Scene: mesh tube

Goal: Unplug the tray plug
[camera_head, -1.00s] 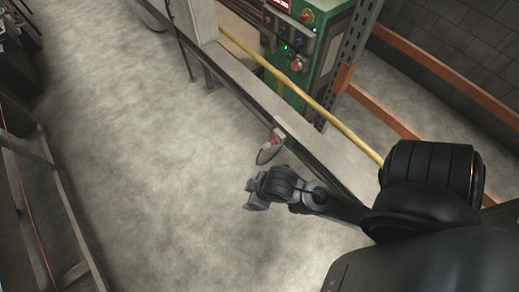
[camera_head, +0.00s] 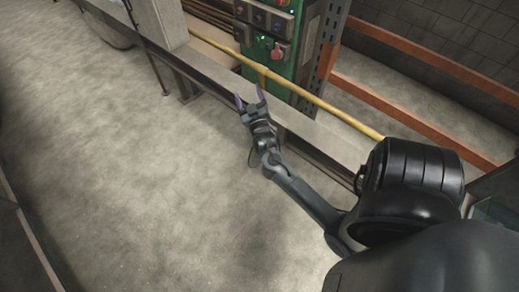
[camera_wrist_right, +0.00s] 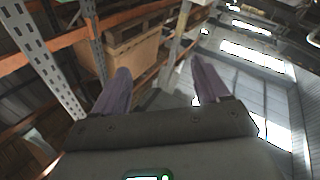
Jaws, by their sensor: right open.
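My right gripper (camera_head: 249,95) is open and empty, with its two purple-grey fingers pointing up the picture in front of the grey beam. In the right wrist view the fingers (camera_wrist_right: 160,82) are spread with nothing between them. The red and white plug, seen earlier on the side of the beam, is now hidden behind my right gripper and wrist. A bit of dark cable shows beside the wrist. I cannot tell whether the gripper touches the plug. My left gripper is not in view.
A long grey beam (camera_head: 208,75) and a yellow rail (camera_head: 330,107) run across the back. A green control box (camera_head: 292,62) with buttons stands behind them. Orange rack bars (camera_head: 420,62) are at the right. The concrete floor (camera_head: 110,160) is clear.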

